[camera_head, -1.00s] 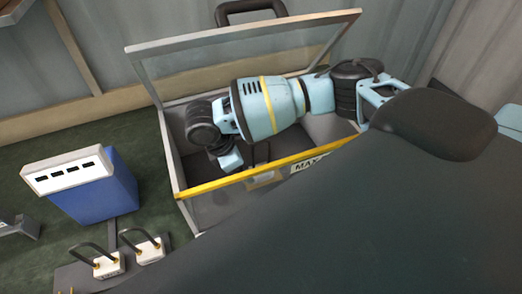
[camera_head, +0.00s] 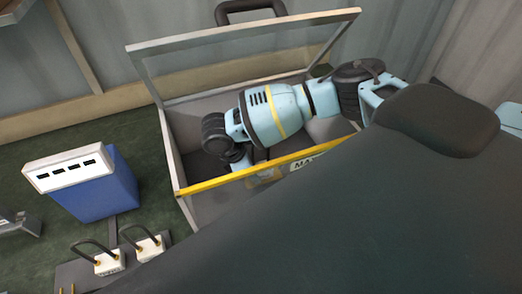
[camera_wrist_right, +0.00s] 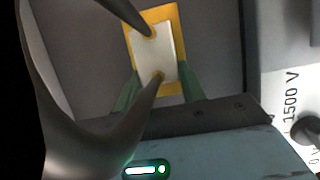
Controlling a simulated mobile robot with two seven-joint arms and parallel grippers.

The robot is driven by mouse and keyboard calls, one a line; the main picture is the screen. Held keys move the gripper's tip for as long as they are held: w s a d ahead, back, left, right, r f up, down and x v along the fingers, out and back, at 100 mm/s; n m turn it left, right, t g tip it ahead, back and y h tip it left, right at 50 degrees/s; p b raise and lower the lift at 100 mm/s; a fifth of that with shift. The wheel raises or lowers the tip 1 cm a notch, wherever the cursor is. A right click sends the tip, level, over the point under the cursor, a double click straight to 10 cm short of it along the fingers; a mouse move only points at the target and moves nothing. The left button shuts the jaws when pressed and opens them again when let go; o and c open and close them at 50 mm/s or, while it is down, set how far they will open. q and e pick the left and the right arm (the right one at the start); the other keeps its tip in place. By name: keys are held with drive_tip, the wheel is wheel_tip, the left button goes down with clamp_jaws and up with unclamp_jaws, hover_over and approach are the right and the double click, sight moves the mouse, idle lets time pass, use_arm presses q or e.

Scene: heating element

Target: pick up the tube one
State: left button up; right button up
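My right arm reaches in from the right over the open box (camera_head: 205,188), with its wrist low inside. Its gripper is mostly hidden in the head view. In the right wrist view the gripper's two dark curved fingers (camera_wrist_right: 156,55) are apart. Their tips lie over a white rectangular plate with an orange-yellow border (camera_wrist_right: 167,53); I cannot tell whether they touch it. Green strips flank the plate. No tube is clearly identifiable. Two white blocks with dark U-shaped loops (camera_head: 110,262) (camera_head: 149,247) stand at the lower left of the head view. My left gripper is out of view.
The box has a raised framed lid (camera_head: 245,27) and a yellow front edge (camera_head: 228,178). A blue and white unit with several dark slots (camera_head: 100,190) stands left of it. A panel marked 1500 V (camera_wrist_right: 287,100) shows at the right of the wrist view. Green floor lies between.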

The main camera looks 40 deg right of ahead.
drive_tip(key=c, duration=0.5)
drive_tip(key=shift+r, duration=0.1)
wheel_tip(320, 180, up, 10)
